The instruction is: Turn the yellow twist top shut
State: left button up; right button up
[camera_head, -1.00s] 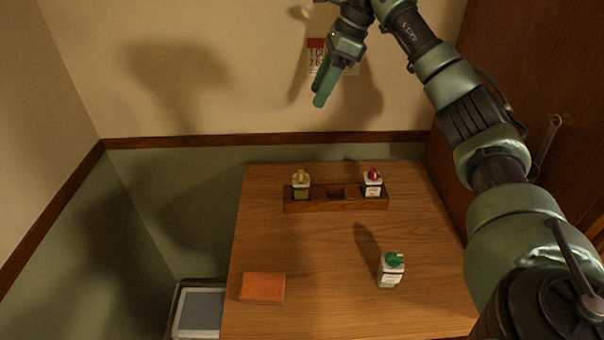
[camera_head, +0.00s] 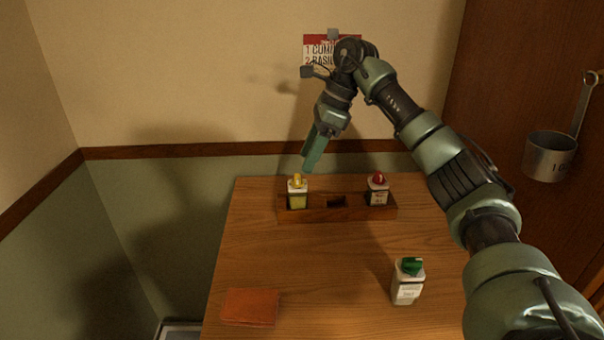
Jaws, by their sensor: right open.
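The yellow twist top (camera_head: 297,180) sits on a small bottle (camera_head: 298,199) with yellowish contents. That bottle stands upright in the left slot of a wooden rack (camera_head: 355,214) at the back of the counter. My right gripper (camera_head: 309,166) is just above and slightly right of the yellow top, pointing down, and appears apart from it. It is open and empty, though its fingers overlap in this view. How far the yellow top is turned is too small to tell. My left gripper is not in view.
A red-topped bottle (camera_head: 378,190) stands in the rack's right slot; the middle slot is empty. A green-topped bottle (camera_head: 407,283) stands front right on the counter (camera_head: 310,265). An orange-brown block (camera_head: 250,307) lies front left. A metal ladle (camera_head: 551,155) hangs at right.

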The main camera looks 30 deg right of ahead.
aim_at(299, 176)
jog(key=shift+x, duration=2.35)
grip_shut()
